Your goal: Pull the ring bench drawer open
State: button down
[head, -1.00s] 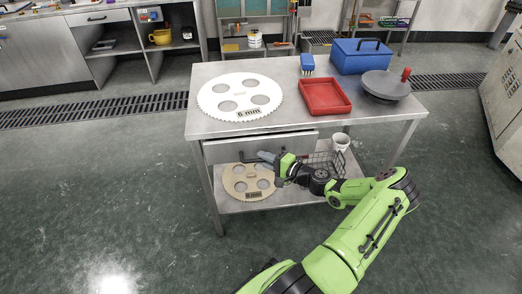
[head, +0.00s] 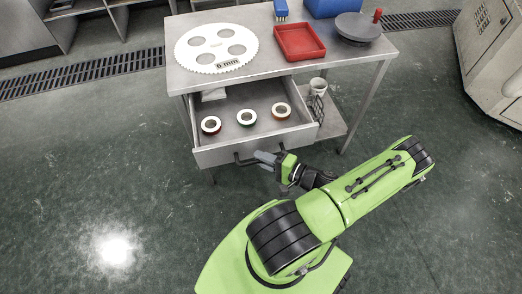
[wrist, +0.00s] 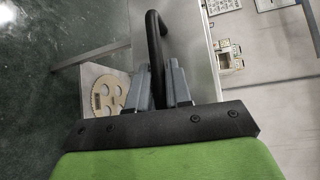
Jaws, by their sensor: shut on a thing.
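The ring bench drawer (head: 205,157) stands pulled out from under the bench top, with its inside in view from above. Several rings lie in it, among them a red-edged ring (head: 211,125), a green-edged ring (head: 246,117) and an orange-edged ring (head: 281,111). A pale flat piece lies at its back left. My gripper (head: 262,157) is at the drawer's front, shut on the dark bar handle (head: 243,161). In the wrist view the handle (wrist: 154,45) runs between my two grey fingers (wrist: 158,85).
On the bench top (head: 262,65) are a white toothed disc (head: 217,48), a red tray (head: 299,42), a blue box (head: 332,7) and a dark round plate with a red knob (head: 358,27). A white cup (head: 317,86) stands below. Floor is clear at left.

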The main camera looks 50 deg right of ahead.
jog(key=shift+s+a, duration=0.35)
jog(key=shift+s, duration=0.2)
jog(key=c, duration=1.1)
grip_release()
jog(key=shift+c, duration=0.2)
jog(key=p+v, duration=0.2)
jog(key=v, duration=1.3)
jog(key=shift+s, duration=0.35)
